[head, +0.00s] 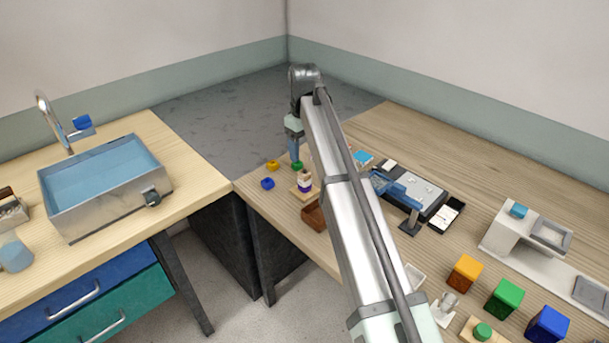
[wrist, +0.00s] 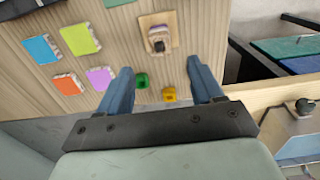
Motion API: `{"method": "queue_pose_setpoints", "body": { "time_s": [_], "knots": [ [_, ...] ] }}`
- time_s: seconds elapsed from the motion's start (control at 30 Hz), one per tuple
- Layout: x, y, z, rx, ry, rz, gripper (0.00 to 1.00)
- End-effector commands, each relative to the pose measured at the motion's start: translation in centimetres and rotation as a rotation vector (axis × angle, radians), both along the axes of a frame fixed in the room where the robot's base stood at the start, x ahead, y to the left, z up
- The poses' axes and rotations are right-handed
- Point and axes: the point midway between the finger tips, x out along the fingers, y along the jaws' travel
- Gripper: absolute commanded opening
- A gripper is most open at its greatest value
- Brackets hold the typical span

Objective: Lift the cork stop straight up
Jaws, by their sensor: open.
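A small stack (head: 304,183) of purple and pale bands stands on a square wooden base near the left end of the right-hand bench. A brownish piece at its top (head: 304,173) looks like the cork stop, though it is too small to be sure. In the wrist view the stack (wrist: 157,42) shows from above on its base, ahead of my fingertips. My gripper (head: 295,155) points down beside and behind the stack, apart from it. In the wrist view my gripper (wrist: 160,66) has its two blue fingers wide apart with nothing held.
Small green (wrist: 141,80) and yellow (wrist: 169,94) pieces lie near my fingers, and a blue one (head: 267,183) lies near the bench edge. A brown box (head: 314,216) stands in front of the stack.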

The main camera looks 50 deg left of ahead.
Motion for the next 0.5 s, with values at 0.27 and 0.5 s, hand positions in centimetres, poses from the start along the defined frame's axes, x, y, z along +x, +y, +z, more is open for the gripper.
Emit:
{"method": "queue_pose_setpoints", "body": {
  "time_s": [0.27, 0.5],
  "knots": [
    [0.0, -0.1, -2.3, 0.000, 0.000, -0.001, 0.66],
    [-0.1, -0.4, -4.6, -0.001, 0.000, -0.001, 0.66]
  ]
}}
